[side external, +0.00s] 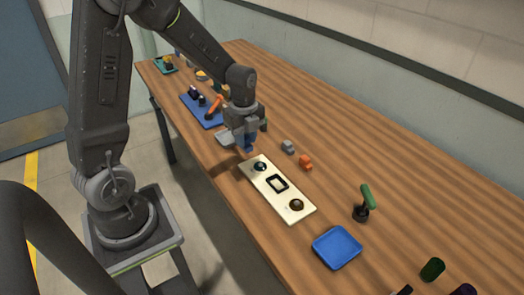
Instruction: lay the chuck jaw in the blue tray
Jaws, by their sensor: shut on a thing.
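My gripper (246,144) is above the table near the far end of a cream board. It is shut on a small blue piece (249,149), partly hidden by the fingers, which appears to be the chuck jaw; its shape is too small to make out. The blue tray (337,262) lies on the table towards the near end, shallow, square and empty. My gripper is well apart from the tray, farther up the table.
The cream board (262,186) with a dark frame and round parts lies between gripper and tray. A grey block (288,146) and an orange block (305,162) sit right of the gripper. A green-handled tool (366,200) stands upright beyond the tray. A blue mat (208,119) lies behind.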

